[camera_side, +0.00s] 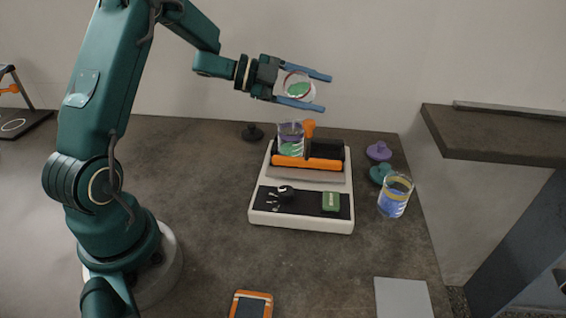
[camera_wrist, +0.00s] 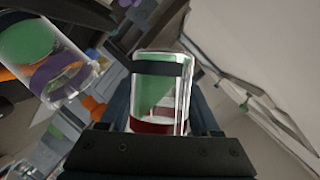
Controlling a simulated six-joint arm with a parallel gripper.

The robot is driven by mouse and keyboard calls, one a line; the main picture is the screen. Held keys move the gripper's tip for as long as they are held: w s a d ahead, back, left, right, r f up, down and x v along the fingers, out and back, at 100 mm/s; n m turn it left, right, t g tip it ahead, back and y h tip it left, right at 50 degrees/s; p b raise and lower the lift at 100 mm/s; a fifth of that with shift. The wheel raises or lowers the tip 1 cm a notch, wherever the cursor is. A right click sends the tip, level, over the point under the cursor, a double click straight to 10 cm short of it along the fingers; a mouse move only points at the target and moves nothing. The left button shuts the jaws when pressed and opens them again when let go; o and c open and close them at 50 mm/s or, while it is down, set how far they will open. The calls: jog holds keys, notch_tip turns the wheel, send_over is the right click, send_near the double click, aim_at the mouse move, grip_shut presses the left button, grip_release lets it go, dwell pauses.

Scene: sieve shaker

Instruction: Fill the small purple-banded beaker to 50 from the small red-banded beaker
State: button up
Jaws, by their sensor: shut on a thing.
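My gripper (camera_side: 325,93) is shut on the small red-banded beaker (camera_side: 291,76), high above the bench and tilted well over. The wrist view shows this clear beaker (camera_wrist: 178,95) between the fingers, with a red band, a dark band and green contents lying along one side. The small purple-banded beaker (camera_side: 291,128) stands upright on the sieve shaker (camera_side: 262,216), below and slightly left of the held beaker. Green contents show in its lower part. It also shows at the left of the wrist view (camera_wrist: 72,62). I cannot read its level, and no stream is visible between the beakers.
An orange post (camera_side: 309,127) stands close beside the purple-banded beaker. A yellow-banded beaker with blue contents (camera_side: 397,183) stands right of the shaker, near purple (camera_side: 379,152) and teal (camera_side: 381,173) lids. A raised shelf (camera_side: 500,134) is at far right.

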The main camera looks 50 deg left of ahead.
jog(key=shift+r+m+b, duration=0.2)
jog(key=shift+m+b, duration=0.1)
jog(key=shift+b, duration=0.1)
dwell(0.6)
jog(key=shift+f+m+t+b, duration=0.4)
jog(key=shift+m+t+b, duration=0.25)
jog(key=shift+b, duration=0.6)
dwell(2.2)
jog(key=shift+r+n+g, duration=0.35)
jog(key=shift+g, duration=0.1)
jog(key=shift+a+n, duration=0.1)
jog(key=shift+n, duration=0.3)
jog(key=shift+f+n+g, duration=0.35)
jog(key=shift+n+g, duration=0.05)
jog(key=shift+n, duration=0.1)
